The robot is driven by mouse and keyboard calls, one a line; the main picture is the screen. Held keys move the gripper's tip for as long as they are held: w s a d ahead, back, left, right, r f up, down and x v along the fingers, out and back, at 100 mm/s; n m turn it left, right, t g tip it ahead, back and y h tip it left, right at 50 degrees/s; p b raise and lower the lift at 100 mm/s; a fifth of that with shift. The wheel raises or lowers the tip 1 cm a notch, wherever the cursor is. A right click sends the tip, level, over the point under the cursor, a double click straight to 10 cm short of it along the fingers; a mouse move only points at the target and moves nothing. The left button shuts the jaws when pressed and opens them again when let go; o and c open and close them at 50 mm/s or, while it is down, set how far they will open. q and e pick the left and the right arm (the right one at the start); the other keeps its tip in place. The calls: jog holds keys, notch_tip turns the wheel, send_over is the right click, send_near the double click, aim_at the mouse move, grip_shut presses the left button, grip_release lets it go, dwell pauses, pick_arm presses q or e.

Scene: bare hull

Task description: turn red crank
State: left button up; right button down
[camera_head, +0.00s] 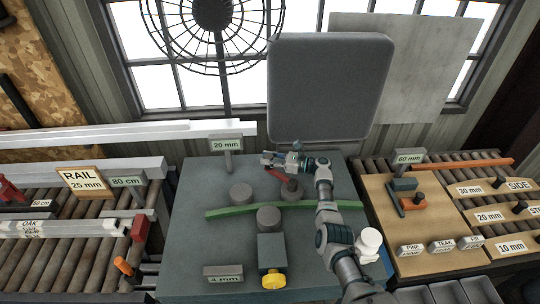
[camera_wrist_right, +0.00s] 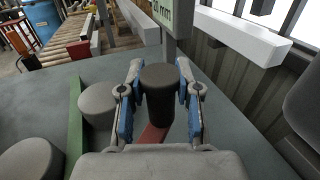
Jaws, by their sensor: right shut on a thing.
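The red crank (camera_head: 277,175) is on the grey-green bench top (camera_head: 190,245), toward the back middle. Its red arm also shows in the right wrist view (camera_wrist_right: 152,135), running under a dark upright knob (camera_wrist_right: 158,95). My right gripper (camera_wrist_right: 158,85) is shut on this knob, with one blue-and-grey finger on each side. In the head view my right gripper (camera_head: 280,160) reaches in from the right and partly covers the crank. The crank's pivot end is hidden in the wrist view. My left gripper is not in view.
A green strip (camera_head: 235,209) bends between grey cylinders (camera_head: 241,193) and (camera_head: 268,217). A blue-grey block with a yellow knob (camera_head: 273,280) sits at the front. A "20 mm" sign (camera_head: 227,144) stands behind the crank. Roller tables flank the bench.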

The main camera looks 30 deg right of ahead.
jog(key=shift+s+a+f, duration=0.15)
jog(key=shift+f, duration=0.3)
jog(key=c, duration=1.2)
grip_release()
jog(key=shift+c, duration=0.2)
jog(key=o, duration=0.5)
jog(key=shift+c, duration=0.2)
jog(key=shift+r, duration=0.15)
jog(key=shift+d, duration=0.25)
jog(key=v, duration=0.7)
jog(key=shift+d, duration=0.2)
